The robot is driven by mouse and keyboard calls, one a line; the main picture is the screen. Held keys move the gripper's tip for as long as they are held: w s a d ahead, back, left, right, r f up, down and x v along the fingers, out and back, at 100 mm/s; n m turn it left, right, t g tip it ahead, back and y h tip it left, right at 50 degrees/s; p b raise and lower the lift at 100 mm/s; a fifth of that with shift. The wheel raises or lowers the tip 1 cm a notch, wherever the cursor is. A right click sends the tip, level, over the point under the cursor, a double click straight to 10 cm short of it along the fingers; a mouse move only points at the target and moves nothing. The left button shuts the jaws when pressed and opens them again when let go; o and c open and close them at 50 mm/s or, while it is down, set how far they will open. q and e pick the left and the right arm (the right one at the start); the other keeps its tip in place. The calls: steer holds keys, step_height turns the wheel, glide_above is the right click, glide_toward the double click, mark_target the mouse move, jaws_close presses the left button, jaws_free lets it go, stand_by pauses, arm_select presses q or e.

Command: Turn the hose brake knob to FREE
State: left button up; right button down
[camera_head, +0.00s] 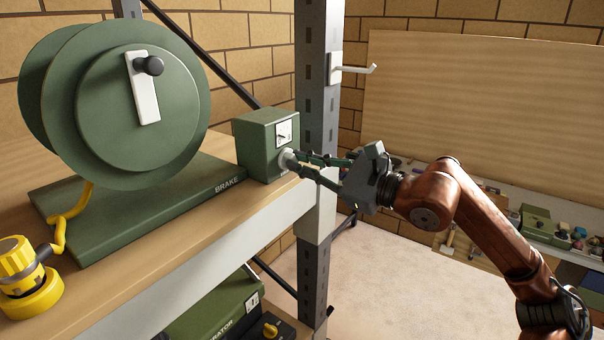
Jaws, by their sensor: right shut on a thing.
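A green hose reel (100,140) with a white crank (142,95) stands on a green base on the shelf at left. The base is lettered BRAKE near a green brake box (252,146) at its right end. A small grey knob (287,160) sticks out of the box, below a white label (284,132) with marks too small to read. My right gripper (297,164) reaches in from the right and is shut on the knob, its fingertips partly covering it. My left gripper is not in view.
A grey upright post (318,90) with a white hook (357,69) stands just behind the gripper. A yellow hose nozzle (28,285) stands at the shelf's left front. Green cases sit on the shelf below. A low bench with tools is at right, past open floor (400,290).

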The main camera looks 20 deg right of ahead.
steer(key=shift+a+f+n+b, duration=0.15)
steer(key=shift+n+b, duration=0.85)
steer(key=shift+n, duration=1.85)
steer(key=shift+d+f+n+b, duration=0.1)
steer(key=shift+n+b, duration=0.85)
steer(key=shift+n, duration=1.9)
steer(key=shift+a, duration=0.1)
steer(key=c, duration=2)
jaws_free()
steer(key=shift+s, duration=0.1)
steer(key=v, duration=1.2)
